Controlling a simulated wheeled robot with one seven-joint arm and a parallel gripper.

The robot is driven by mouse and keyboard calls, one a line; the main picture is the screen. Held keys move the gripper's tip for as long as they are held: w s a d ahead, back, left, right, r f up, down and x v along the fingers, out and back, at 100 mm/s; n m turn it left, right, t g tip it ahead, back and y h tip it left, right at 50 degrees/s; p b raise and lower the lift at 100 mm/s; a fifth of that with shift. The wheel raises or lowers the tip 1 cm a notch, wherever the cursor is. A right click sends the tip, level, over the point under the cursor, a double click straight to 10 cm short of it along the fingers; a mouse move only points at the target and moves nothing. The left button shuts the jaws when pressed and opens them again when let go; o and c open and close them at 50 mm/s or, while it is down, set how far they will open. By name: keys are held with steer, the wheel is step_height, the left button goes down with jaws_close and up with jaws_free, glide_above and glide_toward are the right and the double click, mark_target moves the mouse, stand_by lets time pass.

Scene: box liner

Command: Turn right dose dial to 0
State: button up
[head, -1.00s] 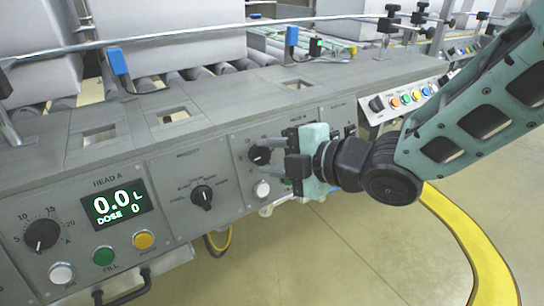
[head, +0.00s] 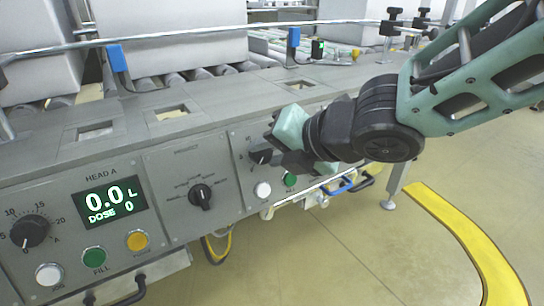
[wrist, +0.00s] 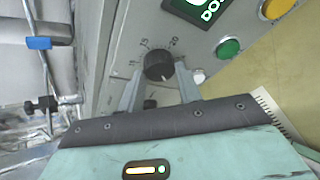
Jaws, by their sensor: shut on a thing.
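The right dose dial is a black round knob with a printed number scale on the grey panel. In the wrist view the dial (wrist: 158,65) sits between my two grey fingertips, its pale pointer mark toward the gripper's side. In the head view the dial (head: 261,156) is partly hidden by my gripper (head: 273,152). My gripper (wrist: 160,76) is shut on the dial, one finger on each side. The pointer's exact number cannot be read. The right head's display (wrist: 198,8) is cut off at the top of the wrist view.
The left head has its own dial (head: 30,231) and a display (head: 110,199) reading 0.0 L, dose 0. A selector knob (head: 200,195) sits between the heads. White (head: 263,190) and green (head: 290,180) buttons lie just below my gripper. Open floor lies at the right.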

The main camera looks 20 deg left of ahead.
steer(key=shift+f+n, duration=0.1)
steer(key=shift+n, duration=0.3)
steer(key=o, duration=1)
steer(key=shift+p+v, duration=4.1)
steer(key=shift+v, duration=4.6)
steer(key=shift+s+a, duration=0.1)
steer(key=shift+a, duration=0.05)
